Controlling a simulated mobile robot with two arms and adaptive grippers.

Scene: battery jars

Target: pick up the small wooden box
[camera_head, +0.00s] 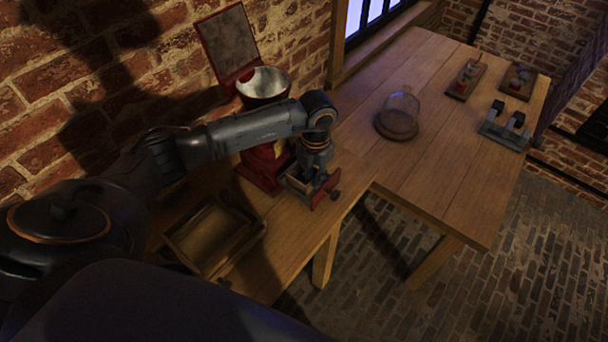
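A small wooden box (326,190) with a reddish front and a round knob sits near the edge of the near table, just right of a red grinder (262,168). It looks like a small drawer. My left gripper (304,178) points down at this box from above. Its fingers overlap the box in the picture. They are dark and small, so I cannot tell whether they are open or closed on it, or whether the box touches the table. My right gripper is not in view.
A shallow wooden tray (172,237) lies on the near table, left of the box. A metal bowl (264,83) tops the grinder. The far table (440,150) holds a glass dome (400,106) and several small boards with parts. Its middle is clear.

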